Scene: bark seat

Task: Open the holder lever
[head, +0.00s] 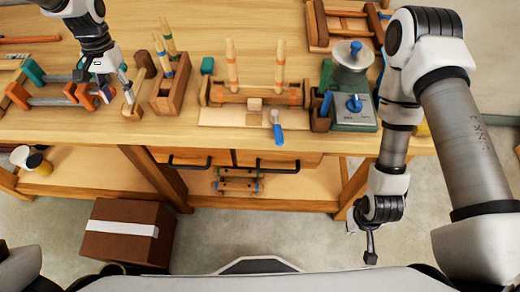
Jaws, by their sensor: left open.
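A wooden holder (222,97) with two upright handles stands on a light board at the middle of the bench. A lever with a blue grip (278,134) projects from the board's front side toward me; I take it to be the holder lever. My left gripper (104,84) is open, above the bench at the left, over the orange and teal clamps and well left of the lever. Nothing shows between its fingers. My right gripper (369,247) hangs low in front of the bench at the right, away from the lever; its fingers are too small to read.
A wooden rack (170,96) with upright tools and a mallet (133,101) stand between my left gripper and the holder. Orange and teal clamps (50,100) lie at the left. A green scale (351,117) stands right of the lever. A cardboard box (122,249) is on the floor.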

